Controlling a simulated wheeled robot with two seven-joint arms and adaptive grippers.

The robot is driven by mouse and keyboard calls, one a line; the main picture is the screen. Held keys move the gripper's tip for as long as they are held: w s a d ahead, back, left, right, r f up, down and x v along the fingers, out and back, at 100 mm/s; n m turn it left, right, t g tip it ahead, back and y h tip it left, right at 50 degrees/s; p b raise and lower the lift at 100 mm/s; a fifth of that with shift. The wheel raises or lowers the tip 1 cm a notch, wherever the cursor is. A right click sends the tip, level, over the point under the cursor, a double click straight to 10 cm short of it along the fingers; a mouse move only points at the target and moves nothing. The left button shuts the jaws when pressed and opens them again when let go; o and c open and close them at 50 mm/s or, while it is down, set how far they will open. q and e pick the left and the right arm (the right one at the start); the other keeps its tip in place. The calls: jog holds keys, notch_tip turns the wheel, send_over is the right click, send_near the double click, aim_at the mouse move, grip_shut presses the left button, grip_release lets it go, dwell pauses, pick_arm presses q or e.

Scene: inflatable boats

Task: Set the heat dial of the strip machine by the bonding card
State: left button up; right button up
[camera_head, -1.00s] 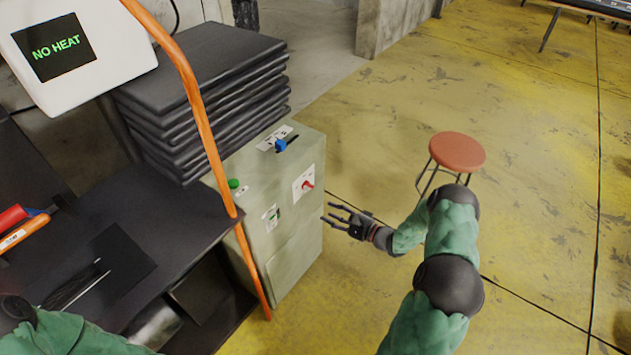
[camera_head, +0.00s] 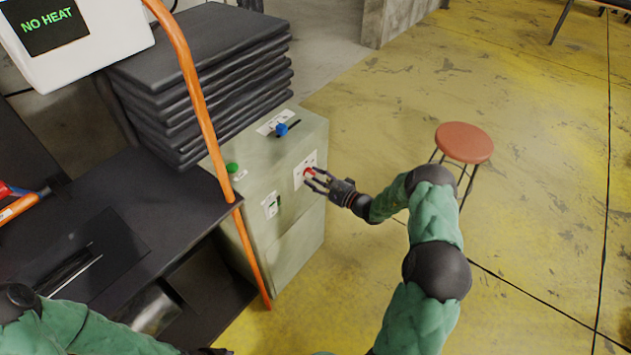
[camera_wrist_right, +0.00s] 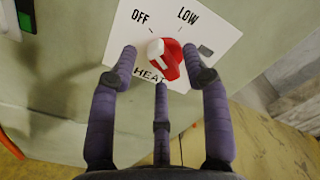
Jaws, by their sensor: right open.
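The strip machine (camera_head: 300,240) is a pale green cabinet beside the black bench. Its red heat dial (camera_head: 308,173) sits on a white plate on the right-hand face. In the right wrist view the red dial (camera_wrist_right: 168,62) has a white mark on its upper left side, nearer OFF than LOW. My right gripper (camera_head: 314,180) is open at the dial; in the right wrist view its purple fingers (camera_wrist_right: 165,75) spread around the dial's lower side. Contact cannot be told. Only a dark sliver at the end of my left arm shows at the bottom edge. I cannot make out a bonding card.
A white screen (camera_head: 95,58) reads NO HEAT. The machine also carries a blue knob (camera_head: 282,130), a green button (camera_head: 232,168) and a small switch plate (camera_head: 271,205). An orange pole (camera_head: 197,100) stands before black stacked slabs (camera_head: 200,60). A red stool (camera_head: 463,142) stands on open yellow floor.

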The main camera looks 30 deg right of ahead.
jog(key=shift+w, duration=0.1)
grip_shut()
jog(key=shift+a, duration=0.1)
